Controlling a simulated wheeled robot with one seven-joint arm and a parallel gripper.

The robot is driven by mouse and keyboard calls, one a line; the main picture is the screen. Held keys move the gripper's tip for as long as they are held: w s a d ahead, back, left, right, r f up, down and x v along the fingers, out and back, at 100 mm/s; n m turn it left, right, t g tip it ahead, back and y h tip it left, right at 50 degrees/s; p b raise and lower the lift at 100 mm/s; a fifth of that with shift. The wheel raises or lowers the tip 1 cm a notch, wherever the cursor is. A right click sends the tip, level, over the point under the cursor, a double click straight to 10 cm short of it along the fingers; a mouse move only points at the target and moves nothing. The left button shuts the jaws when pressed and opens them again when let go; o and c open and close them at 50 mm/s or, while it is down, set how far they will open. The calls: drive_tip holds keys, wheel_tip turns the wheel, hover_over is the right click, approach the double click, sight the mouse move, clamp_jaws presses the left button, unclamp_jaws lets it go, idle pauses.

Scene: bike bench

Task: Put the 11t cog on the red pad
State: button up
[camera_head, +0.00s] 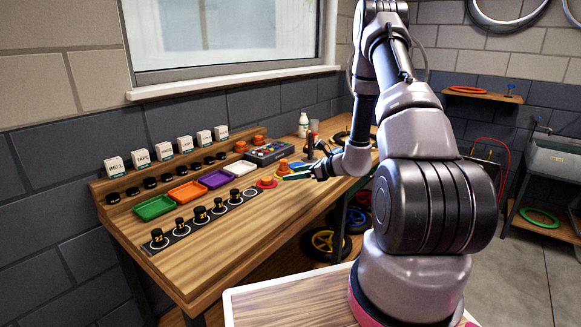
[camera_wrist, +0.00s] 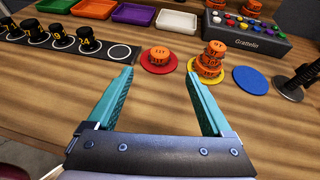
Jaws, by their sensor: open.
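The red pad (camera_wrist: 145,68) lies on the bench ahead of my gripper in the wrist view. One orange cog (camera_wrist: 158,54) sits on it; its dark label is too small to read surely. To its right, several orange cogs (camera_wrist: 209,68) are stacked on a yellow pad (camera_wrist: 191,65), the top ones off-centre; I cannot surely read which is the 11t cog. My gripper (camera_wrist: 160,84) is open and empty, its teal fingers wide apart on the near side of the red pad. In the head view my gripper (camera_head: 297,175) is just right of the red pad (camera_head: 262,186).
A blue pad (camera_wrist: 250,80) lies bare right of the stack, with a dark upright post (camera_wrist: 297,82) beyond it. Black numbered cogs (camera_wrist: 60,36) stand at left. Bare wood lies between.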

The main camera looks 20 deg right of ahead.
drive_tip(key=s+a+r+n+g, duration=0.2)
drive_tip(key=s+a+r+n, duration=0.15)
drive_tip(key=r, duration=0.35)
drive_tip(key=s+a+r+n+g, duration=0.2)
drive_tip(key=s+r+n, duration=0.2)
drive_tip(key=r, duration=0.3)
drive_tip(key=s+a+r+n+g, duration=0.2)
drive_tip(key=s+a+r+n, duration=0.15)
drive_tip(key=r, duration=0.45)
drive_tip(key=s+d+r+n+t+h, duration=0.1)
drive_tip(key=s+d+r+n+h, duration=0.2)
drive_tip(key=s+r+n, duration=0.3)
drive_tip(key=s+d+r+n+t+h, duration=0.2)
drive_tip(key=s+r, duration=0.5)
drive_tip(key=s, duration=0.8)
drive_tip(key=d+n+h, duration=0.1)
drive_tip(key=n+h, duration=0.1)
drive_tip(key=n, duration=0.1)
drive_tip(key=shift+s+r+n+t+h, duration=0.2)
drive_tip(key=shift+r+n+t+h, duration=0.1)
drive_tip(key=shift+r+n, duration=0.1)
